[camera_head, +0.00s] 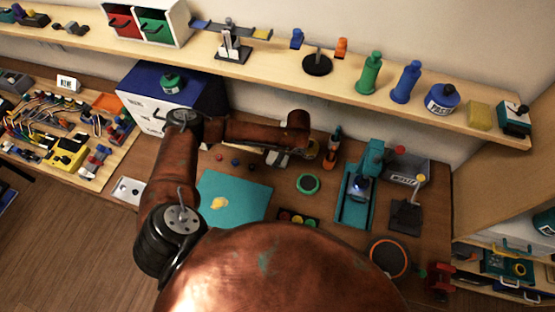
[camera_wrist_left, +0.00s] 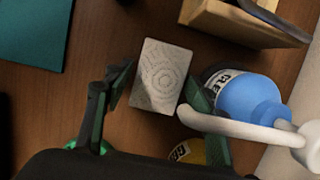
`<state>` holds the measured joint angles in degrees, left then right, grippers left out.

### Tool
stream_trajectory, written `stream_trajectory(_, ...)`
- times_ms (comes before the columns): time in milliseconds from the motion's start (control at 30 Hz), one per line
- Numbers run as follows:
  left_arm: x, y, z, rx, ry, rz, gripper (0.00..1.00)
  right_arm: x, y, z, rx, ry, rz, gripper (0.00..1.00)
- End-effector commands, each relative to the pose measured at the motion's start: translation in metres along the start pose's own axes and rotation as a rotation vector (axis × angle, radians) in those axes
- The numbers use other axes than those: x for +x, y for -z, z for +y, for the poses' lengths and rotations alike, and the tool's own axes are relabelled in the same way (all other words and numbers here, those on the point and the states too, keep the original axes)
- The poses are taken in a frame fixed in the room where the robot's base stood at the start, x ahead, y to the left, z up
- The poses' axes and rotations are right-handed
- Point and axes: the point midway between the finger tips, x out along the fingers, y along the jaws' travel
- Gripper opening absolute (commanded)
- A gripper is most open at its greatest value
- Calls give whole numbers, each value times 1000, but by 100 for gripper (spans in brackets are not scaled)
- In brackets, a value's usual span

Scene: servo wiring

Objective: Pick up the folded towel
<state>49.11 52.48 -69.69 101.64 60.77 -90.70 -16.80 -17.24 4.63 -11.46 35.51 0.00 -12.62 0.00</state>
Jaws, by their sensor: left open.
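A pale, folded towel (camera_wrist_left: 160,75) with a faint ring pattern lies flat on the brown workbench in the left wrist view. My left gripper (camera_wrist_left: 159,82) is open, with one finger on each side of the towel; I cannot tell whether they touch it. In the head view, a small pale patch, likely the towel (camera_head: 279,158), shows just below the end of my left arm, and the fingers are mostly hidden there. My right gripper is not in view.
A blue glue bottle (camera_wrist_left: 250,100) and a white curved bar (camera_wrist_left: 235,127) crowd the towel's right side. A wooden block (camera_wrist_left: 235,20) stands above it. A teal mat (camera_head: 240,200) and green ring (camera_head: 308,184) lie nearby. A shelf (camera_head: 290,75) runs behind.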

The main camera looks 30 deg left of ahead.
Motion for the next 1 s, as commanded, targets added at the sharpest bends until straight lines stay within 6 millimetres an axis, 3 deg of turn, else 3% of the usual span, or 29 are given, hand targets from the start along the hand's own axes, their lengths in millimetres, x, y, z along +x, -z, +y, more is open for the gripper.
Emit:
stream_trajectory(733, 4, 1, 0, 0, 0, 0, 51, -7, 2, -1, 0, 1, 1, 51)
stream_trajectory(1000, 4, 1, 0, 0, 0, 0, 33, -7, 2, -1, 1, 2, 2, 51)
